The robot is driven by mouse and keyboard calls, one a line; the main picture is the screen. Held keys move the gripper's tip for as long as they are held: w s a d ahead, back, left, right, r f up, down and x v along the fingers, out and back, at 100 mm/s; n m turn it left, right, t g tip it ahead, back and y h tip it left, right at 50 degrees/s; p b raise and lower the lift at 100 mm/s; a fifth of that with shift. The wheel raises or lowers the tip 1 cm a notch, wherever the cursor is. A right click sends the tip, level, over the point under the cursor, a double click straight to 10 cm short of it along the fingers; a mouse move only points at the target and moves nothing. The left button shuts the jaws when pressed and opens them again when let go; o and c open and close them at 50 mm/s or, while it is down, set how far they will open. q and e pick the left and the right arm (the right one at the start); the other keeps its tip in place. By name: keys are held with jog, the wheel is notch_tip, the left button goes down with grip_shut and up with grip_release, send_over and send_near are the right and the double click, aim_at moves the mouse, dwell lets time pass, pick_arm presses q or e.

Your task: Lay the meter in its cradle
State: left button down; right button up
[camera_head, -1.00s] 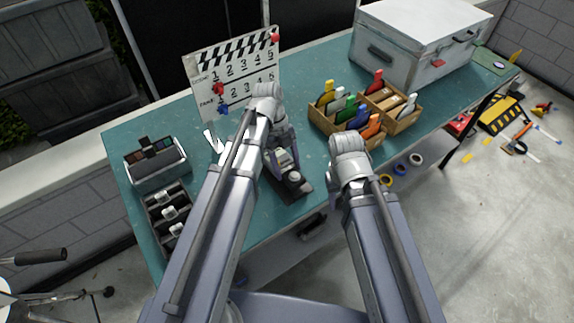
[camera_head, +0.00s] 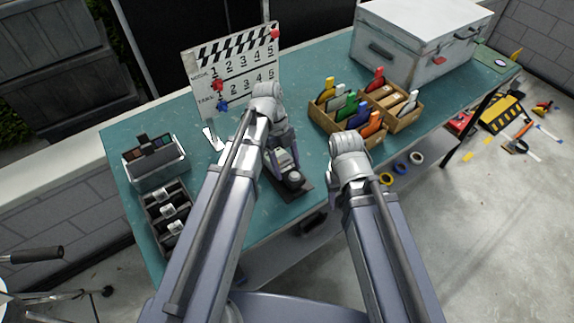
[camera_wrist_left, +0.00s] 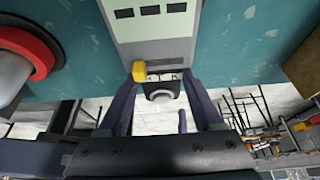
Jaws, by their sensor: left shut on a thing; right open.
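My left gripper (camera_head: 288,168) reaches over the front part of the teal table and is shut on a dark thing with a pale round dome (camera_head: 293,177), which I take to be the meter. In the left wrist view this dome and its dark mount (camera_wrist_left: 160,97) show between the two fingers of the left gripper (camera_wrist_left: 160,88). A dark flat base (camera_head: 306,188) lies right below it on the table and may be the cradle; I cannot tell if they touch. The arm hides part of both. My right gripper (camera_head: 338,190) is open and empty, mostly hidden behind its wrist, near the front edge.
A slotted tray (camera_head: 158,234) and a bin with a colour chart (camera_head: 158,176) stand at the left. A clapperboard (camera_head: 238,72) stands behind. Wooden boxes with coloured tags (camera_head: 322,122) and a white case (camera_head: 395,62) stand to the right. The teal table (camera_head: 310,85) is bare between these.

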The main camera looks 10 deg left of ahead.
aim_at(281, 162)
pick_arm(q)
jog(key=shift+f+b, duration=0.45)
jog(key=shift+f+b, duration=0.55)
jog(key=shift+f, duration=0.05)
grip_release()
jog(key=shift+r, duration=0.1)
jog(key=p+v, duration=0.7)
jog(key=v, duration=0.1)
dwell(0.6)
